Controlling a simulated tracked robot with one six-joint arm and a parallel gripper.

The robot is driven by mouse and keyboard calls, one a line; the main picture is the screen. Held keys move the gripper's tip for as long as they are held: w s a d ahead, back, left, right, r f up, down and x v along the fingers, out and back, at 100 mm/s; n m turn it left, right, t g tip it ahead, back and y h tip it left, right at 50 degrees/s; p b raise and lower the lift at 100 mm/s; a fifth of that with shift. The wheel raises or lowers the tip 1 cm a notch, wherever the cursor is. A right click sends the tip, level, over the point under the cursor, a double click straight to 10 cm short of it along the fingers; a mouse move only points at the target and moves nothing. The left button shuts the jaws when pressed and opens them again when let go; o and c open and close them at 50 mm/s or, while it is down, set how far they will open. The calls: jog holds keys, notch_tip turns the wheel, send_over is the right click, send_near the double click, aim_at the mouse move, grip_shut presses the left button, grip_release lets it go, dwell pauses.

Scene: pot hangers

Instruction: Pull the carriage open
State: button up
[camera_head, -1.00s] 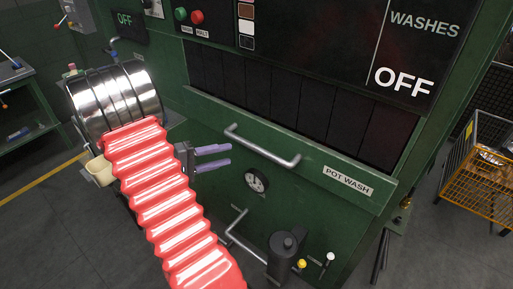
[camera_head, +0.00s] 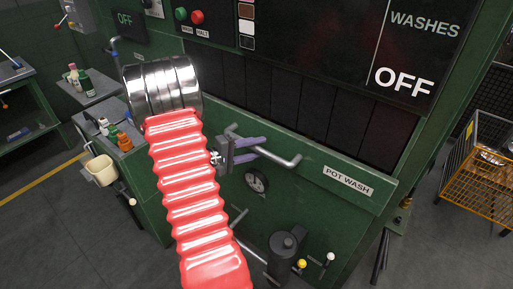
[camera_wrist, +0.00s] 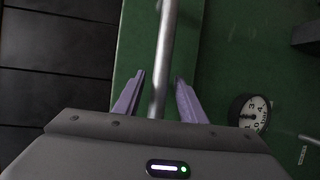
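The carriage is the green machine front with a "POT WASH" label (camera_head: 348,181) and a long grey bar handle (camera_head: 283,156) across it. My gripper (camera_head: 256,147), with purple fingers, is at the left part of this handle. In the wrist view the handle (camera_wrist: 166,45) runs between the two spread fingers of my gripper (camera_wrist: 158,98), with a gap on each side. The gripper is open around the bar, not clamped on it. In the head view my gripper hides part of the handle's left end.
Dark strip curtains (camera_head: 300,100) hang above the handle. A round gauge (camera_head: 256,181) and a grey cylinder (camera_head: 287,250) are below it. A shelf with bottles (camera_head: 118,135) stands at the left. An orange wire crate (camera_head: 478,175) is at the right. The floor in front is clear.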

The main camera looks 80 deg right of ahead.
jog(key=shift+d, duration=0.1)
jog(key=shift+c, duration=0.2)
grip_shut()
dwell(0.4)
